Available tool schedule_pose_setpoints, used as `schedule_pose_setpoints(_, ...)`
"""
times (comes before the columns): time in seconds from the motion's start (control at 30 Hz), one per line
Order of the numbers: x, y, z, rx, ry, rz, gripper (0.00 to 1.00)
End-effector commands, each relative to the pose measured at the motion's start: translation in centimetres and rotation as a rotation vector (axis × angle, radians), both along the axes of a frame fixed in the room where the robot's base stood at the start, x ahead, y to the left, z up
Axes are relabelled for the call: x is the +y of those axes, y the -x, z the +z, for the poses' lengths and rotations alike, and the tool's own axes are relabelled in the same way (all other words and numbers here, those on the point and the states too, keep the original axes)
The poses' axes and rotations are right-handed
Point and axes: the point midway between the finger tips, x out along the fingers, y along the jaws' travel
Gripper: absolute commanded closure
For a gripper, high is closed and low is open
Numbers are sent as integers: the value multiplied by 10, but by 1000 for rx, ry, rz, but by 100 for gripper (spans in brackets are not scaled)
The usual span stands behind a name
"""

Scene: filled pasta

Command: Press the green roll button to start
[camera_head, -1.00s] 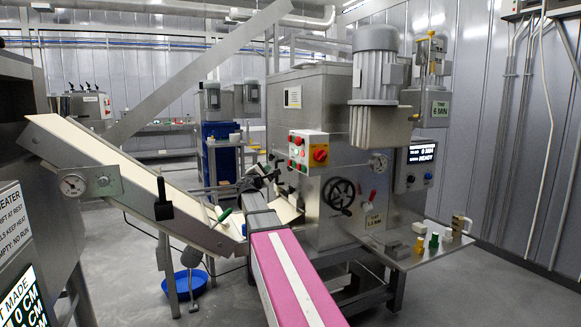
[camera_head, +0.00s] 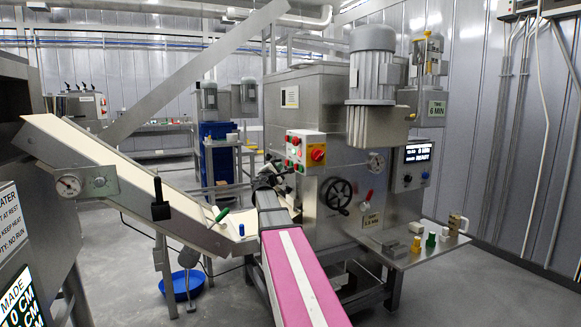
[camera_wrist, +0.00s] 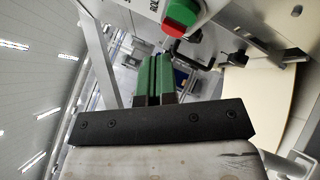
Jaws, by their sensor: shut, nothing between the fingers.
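My gripper (camera_wrist: 156,62) shows green-padded fingers closed together with nothing between them. In the wrist view, a green button (camera_wrist: 184,10) with a red part below it sits on a pale control box (camera_wrist: 211,5), above and right of my fingertips. A label reading partly "ROL" shows beside it, cut off by the frame edge. My fingertips look apart from the button. In the head view, the control box (camera_head: 293,165) with small red and green buttons is on the front of the grey machine (camera_head: 330,110). My gripper there is dark, small and hard to make out below the box.
A red switch on yellow (camera_head: 317,153) is right of the buttons. A black handwheel (camera_head: 337,194) sits lower right. A sloping chute (camera_head: 120,170) stands left of my arm. A side shelf (camera_head: 400,258) holds small coloured items at right.

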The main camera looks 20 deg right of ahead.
Motion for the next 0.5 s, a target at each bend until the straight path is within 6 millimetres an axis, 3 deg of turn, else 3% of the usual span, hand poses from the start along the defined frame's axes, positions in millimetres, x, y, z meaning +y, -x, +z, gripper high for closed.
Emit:
schedule_pose_setpoints(0.2,-16,-1,0,1,0,1,100)
schedule_pose_setpoints(0.5,-19,-1,0,0,0,1,100)
